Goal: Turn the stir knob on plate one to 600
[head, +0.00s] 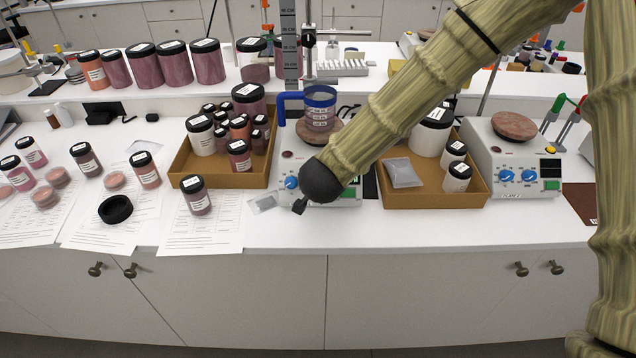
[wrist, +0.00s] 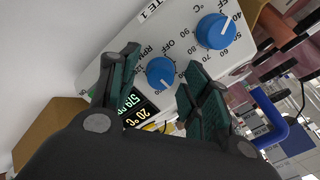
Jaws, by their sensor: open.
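Plate one (head: 347,200) is a white hotplate stirrer at the middle of the bench, partly hidden by my arm in the head view. In the wrist view its blue stir knob (wrist: 160,73), beside the RPM scale, lies between my open fingers, with gaps visible on both sides. The blue heat knob (wrist: 215,30), beside the °C scale, is up and to the right. The lit display (wrist: 137,108) reads about 579 rpm and 20 °C, partly covered by a finger. My gripper (wrist: 160,60) is open; in the head view my gripper (head: 303,202) is at the plate's front.
A blue-rimmed beaker (head: 320,108) stands on plate one. Cardboard trays with jars flank it, left (head: 217,174) and right (head: 440,198). Another stirrer (head: 517,160) stands further right. A dark jar (head: 195,195) stands on papers to the left. The front bench strip is clear.

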